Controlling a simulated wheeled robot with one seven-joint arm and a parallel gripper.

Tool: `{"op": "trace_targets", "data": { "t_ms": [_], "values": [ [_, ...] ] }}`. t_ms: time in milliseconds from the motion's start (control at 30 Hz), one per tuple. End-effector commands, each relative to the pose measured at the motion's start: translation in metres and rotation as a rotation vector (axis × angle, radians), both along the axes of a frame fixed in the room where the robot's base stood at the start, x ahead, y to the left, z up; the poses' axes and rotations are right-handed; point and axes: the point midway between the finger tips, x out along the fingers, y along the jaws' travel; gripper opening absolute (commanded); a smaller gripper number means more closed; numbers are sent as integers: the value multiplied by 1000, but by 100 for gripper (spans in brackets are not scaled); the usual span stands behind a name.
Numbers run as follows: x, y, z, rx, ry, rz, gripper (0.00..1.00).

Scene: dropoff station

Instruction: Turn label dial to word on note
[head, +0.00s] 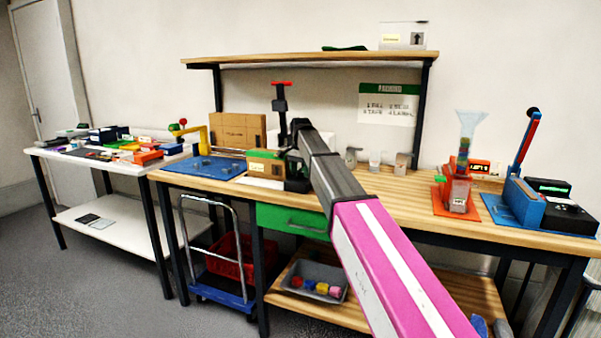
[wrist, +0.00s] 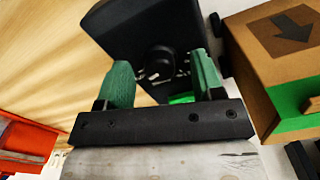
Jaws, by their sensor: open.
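In the wrist view my gripper (wrist: 161,64) is open, with its two green fingers apart. A black box-shaped device (wrist: 140,25) lies beyond them. Its round black dial (wrist: 158,60) shows between the fingertips, with small pale marks near it. I see a gap on both sides of the dial; the marks are too small to read. In the head view the black device (head: 297,184) stands on the bench, partly hidden by my arm, and my gripper cannot be made out clearly.
A cardboard box with a green band and a down arrow (wrist: 290,35) stands close right of my gripper. A red bin (wrist: 25,145) is at lower left. A packing sign (head: 388,104) hangs behind.

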Motion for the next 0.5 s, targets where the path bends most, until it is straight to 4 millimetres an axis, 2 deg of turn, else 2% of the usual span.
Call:
{"op": "trace_targets", "data": {
  "t_ms": [500],
  "values": [
    [1,0,86,0,-1,0,61]
  ]
}}
